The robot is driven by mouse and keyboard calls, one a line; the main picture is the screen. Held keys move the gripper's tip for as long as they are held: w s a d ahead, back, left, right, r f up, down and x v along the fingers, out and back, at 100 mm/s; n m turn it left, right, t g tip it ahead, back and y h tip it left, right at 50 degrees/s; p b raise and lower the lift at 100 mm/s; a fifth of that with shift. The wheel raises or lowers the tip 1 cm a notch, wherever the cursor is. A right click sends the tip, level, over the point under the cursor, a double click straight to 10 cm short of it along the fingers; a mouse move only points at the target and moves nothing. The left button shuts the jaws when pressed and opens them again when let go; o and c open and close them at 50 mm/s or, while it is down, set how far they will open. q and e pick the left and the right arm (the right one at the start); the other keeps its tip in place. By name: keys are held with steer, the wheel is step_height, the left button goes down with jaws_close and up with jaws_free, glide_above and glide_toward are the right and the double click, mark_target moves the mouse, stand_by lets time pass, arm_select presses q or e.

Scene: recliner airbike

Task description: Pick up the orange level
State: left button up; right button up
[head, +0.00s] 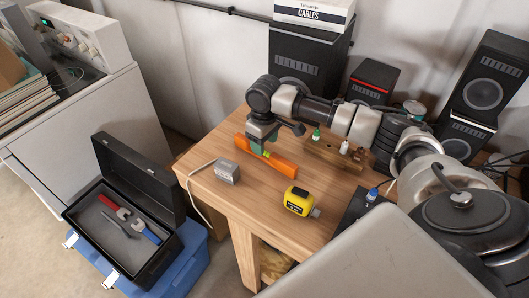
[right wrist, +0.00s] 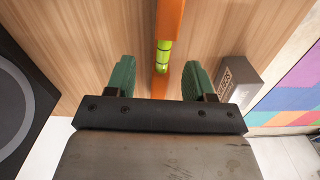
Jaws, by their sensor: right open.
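The orange level (head: 284,166) lies on the wooden table near its back left part. In the right wrist view the level (right wrist: 169,18) runs down between my fingers, with its yellow-green vial showing. My right gripper (head: 261,146) is above the level in the head view, with green fingers pointing down. In the right wrist view my right gripper (right wrist: 159,66) is open, one finger on each side of the level, with a gap on both sides. I cannot tell how far above the table the fingertips are. My left gripper is not in view.
An open black toolbox (head: 125,222) stands at the left. Black speakers (head: 486,88) stand behind.

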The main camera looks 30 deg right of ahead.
steer(key=f, duration=0.3)
steer(key=shift+s+a+f+p, duration=0.1)
steer(key=shift+s+f+p, duration=0.2)
steer(key=shift+p, duration=0.1)
steer(key=shift+f, duration=0.15)
steer(key=shift+w+f, duration=0.1)
steer(key=shift+c, duration=0.6)
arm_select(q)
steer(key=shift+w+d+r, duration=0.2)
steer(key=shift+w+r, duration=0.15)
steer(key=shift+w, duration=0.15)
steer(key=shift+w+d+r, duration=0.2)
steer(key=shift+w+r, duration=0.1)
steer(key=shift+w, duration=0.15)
arm_select(e)
jaws_close()
